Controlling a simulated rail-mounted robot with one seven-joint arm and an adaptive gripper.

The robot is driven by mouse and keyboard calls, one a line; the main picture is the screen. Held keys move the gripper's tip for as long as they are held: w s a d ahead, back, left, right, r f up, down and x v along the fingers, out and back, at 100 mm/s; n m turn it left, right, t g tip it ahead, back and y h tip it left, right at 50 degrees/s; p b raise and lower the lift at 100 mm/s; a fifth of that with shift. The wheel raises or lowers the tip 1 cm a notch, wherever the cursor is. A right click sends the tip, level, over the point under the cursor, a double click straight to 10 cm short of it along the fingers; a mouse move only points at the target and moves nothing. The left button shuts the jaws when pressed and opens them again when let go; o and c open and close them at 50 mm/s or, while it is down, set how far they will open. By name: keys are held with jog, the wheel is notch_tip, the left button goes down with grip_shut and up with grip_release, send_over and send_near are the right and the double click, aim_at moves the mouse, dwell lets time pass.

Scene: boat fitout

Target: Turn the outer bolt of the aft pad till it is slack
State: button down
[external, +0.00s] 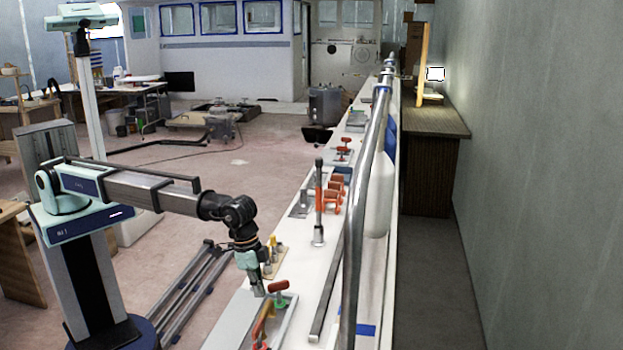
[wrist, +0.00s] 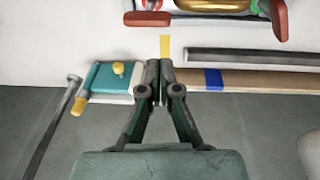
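In the external view, my gripper (external: 258,290) is low over the near end of the white bench, just left of a red-handled clamp (external: 278,287). The contact there is too small to make out.
A yellow strip (wrist: 165,47) lies just beyond my fingertips. Red handles (wrist: 147,18) and a dark bar (wrist: 250,56) lie further off. A grey rod (wrist: 52,125) lies at left. A long metal rail (external: 356,215) runs along the bench's right side. Orange clamps (external: 332,197) stand farther along.

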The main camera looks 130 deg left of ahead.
jog(key=a+b+x, duration=0.1)
jog(key=b+x, duration=0.3)
jog(key=x, duration=0.5)
jog(key=shift+s+f, duration=0.2)
jog(key=shift+f, duration=0.25)
jog(key=shift+s+d, duration=0.5)
jog(key=shift+d, duration=0.15)
dwell(0.4)
jog(key=shift+d, duration=0.15)
jog(key=w+p+v, duration=0.1)
jog(key=p+v, duration=0.2)
jog(key=v, duration=0.3)
send_over(262, 320)
jog(key=a, duration=0.2)
jog(key=shift+w+d+r, duration=0.1)
jog(key=shift+w, duration=0.15)
dwell(0.5)
dwell(1.5)
